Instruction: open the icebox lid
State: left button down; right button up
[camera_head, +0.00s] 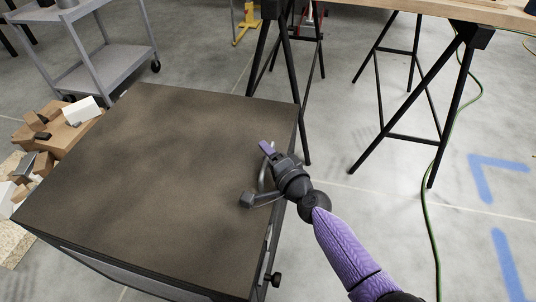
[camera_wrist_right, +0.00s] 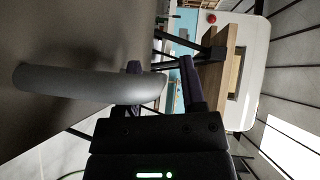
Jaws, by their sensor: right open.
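The icebox (camera_head: 150,170) is a large box with a dark brown, flat lid that looks shut in the head view. A grey curved handle (camera_head: 262,178) stands at the lid's right edge, partly hidden by my right gripper (camera_head: 269,150). In the right wrist view the handle (camera_wrist_right: 85,84) is a thick grey bar reaching in from the left. Its right end overlaps the nearer finger of my open right gripper (camera_wrist_right: 162,80). I cannot tell whether they touch. My left gripper is not in view.
Cardboard boxes and wood blocks (camera_head: 60,130) lie left of the icebox. A grey cart (camera_head: 100,72) stands behind it. A wooden table on black trestles (camera_head: 430,105) is at the back right. A green cable (camera_head: 430,200) runs over the open floor at right.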

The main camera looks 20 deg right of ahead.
grip_shut()
dwell(1.0)
